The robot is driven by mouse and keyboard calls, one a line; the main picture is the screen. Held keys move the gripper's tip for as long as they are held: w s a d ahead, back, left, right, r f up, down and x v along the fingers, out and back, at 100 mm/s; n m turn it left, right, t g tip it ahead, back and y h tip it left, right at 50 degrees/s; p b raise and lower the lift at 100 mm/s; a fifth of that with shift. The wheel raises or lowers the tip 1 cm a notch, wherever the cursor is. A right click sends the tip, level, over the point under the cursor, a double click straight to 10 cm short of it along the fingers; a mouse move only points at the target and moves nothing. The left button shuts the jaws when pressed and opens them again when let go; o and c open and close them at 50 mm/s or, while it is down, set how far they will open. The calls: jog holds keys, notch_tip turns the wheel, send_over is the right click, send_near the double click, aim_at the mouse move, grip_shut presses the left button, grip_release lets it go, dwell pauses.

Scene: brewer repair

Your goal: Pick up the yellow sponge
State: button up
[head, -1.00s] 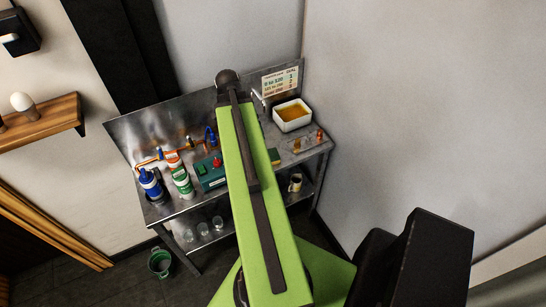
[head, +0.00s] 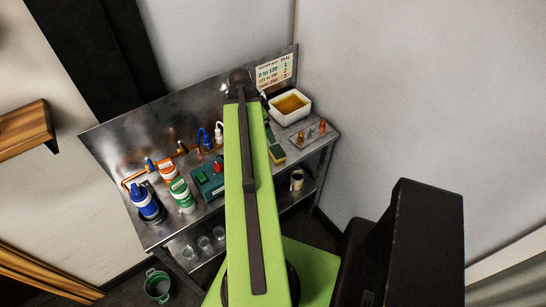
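The metal bench (head: 152,234) holds blue, orange and green-labelled bottles (head: 182,195), a green box with a red knob (head: 207,180), and a white tray of amber liquid (head: 290,107). A mug (head: 297,180) and glasses stand below.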

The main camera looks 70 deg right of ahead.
jog(key=b, duration=1.1)
send_over(277, 151)
jog(key=a, duration=0.2)
jog(key=f, duration=0.7)
jog(key=w+f, duration=0.1)
jog(key=f, duration=0.3)
jog(key=shift+d+f, duration=0.15)
jog(key=shift+f, duration=0.05)
jog(key=shift+s+d+f+b, duration=0.1)
jog(key=shift+s+f+b, duration=0.05)
jog(key=shift+f+b, duration=0.2)
jog(key=shift+r, duration=0.15)
jog(key=b+x, duration=0.5)
jog(key=shift+w+d+f, duration=0.15)
jog(key=shift+w+f, duration=0.05)
jog(key=shift+r, duration=0.2)
jog(key=c, duration=1.4)
